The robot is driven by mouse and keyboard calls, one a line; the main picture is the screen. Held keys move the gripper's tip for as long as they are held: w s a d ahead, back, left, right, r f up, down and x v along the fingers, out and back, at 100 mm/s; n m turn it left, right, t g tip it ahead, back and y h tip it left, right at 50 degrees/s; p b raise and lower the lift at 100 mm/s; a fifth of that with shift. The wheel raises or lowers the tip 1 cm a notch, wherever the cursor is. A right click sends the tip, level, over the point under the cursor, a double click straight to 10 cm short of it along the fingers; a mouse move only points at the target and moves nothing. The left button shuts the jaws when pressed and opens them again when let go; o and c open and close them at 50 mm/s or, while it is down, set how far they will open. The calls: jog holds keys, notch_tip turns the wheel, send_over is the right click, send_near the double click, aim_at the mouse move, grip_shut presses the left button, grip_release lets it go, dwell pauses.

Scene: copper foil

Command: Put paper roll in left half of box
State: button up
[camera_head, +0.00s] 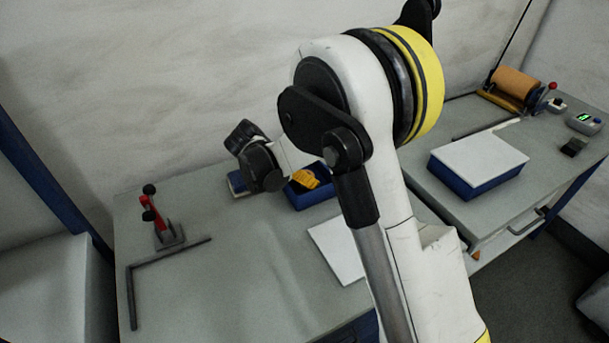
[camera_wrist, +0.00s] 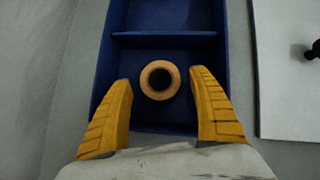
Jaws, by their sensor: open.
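The paper roll (camera_wrist: 160,80) shows end-on in the wrist view as a tan ring with a dark hole. It appears to stand upright in the lower compartment of the blue box (camera_wrist: 163,40). A divider crosses the box above the roll. My gripper (camera_wrist: 161,80) is open, its yellow fingers on either side of the roll with visible gaps. In the head view the box (camera_head: 311,199) is partly hidden by my arm, and the yellow fingers of my gripper (camera_head: 305,178) are over it. The roll is hidden there, and I cannot tell which half it is in from that view.
A white panel (camera_head: 337,250) lies in front of the box. A red and black tool stand (camera_head: 163,222) and dark angle bar (camera_head: 132,290) are on the left. A lidded blue box (camera_head: 478,165) and a copper-coloured roll (camera_head: 517,84) are on the right table.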

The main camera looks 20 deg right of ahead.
jog(key=p+v, duration=0.3)
jog(key=v, duration=0.7)
jog(key=s+d+r+m+y, duration=0.2)
jog(key=s+d+r+m, duration=0.1)
jog(key=s+r+m, duration=0.15)
jog(key=s+d+r+m+t+y, duration=0.1)
jog(key=s+r+m+t+y, duration=0.1)
jog(key=s+m, duration=0.7)
jog(key=s+d+r+m+t+y, duration=0.2)
jog(key=s+r+m, duration=0.1)
jog(key=s+m, duration=0.6)
jog(key=s, duration=0.3)
jog(key=shift+d+y, duration=0.25)
jog(key=shift+y, duration=0.15)
jog(key=shift+r+m, duration=0.1)
jog(key=shift+m, duration=0.15)
jog(key=shift+c, duration=0.5)
